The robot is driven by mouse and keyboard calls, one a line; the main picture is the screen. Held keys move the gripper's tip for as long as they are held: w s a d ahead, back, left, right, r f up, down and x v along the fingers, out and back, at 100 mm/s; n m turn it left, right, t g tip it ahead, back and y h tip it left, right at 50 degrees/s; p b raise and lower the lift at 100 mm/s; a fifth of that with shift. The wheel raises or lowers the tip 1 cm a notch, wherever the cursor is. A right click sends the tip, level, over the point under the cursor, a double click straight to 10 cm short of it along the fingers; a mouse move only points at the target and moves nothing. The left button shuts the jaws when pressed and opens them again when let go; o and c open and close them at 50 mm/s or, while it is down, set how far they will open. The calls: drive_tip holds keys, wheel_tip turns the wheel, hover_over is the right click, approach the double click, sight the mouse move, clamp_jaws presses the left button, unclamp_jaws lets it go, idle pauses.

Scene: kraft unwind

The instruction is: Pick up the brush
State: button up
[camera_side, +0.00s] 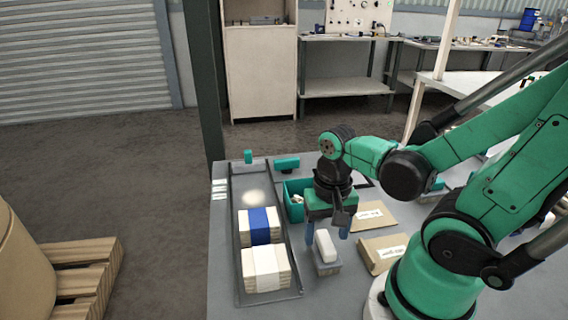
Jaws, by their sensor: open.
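My gripper (329,226) points down over the table, open, with nothing seen between its fingers. One finger shows clearly on the right; the other is partly hidden. Just below it a white rounded block (325,244) sits on a grey block (328,268); they may be the brush, but I cannot tell for sure. The gripper is above and behind the white block, and I cannot tell whether they touch. A green bin (291,205) stands behind and left of the gripper, with small pale things inside that are too small to make out.
A long grey tray (272,298) at left holds two bundles of paper, one with a blue band (259,226), one with a white band (266,268). Brown envelopes (372,214) lie at right.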

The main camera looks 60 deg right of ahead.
drive_tip(key=shift+f, duration=0.95)
clamp_jaws()
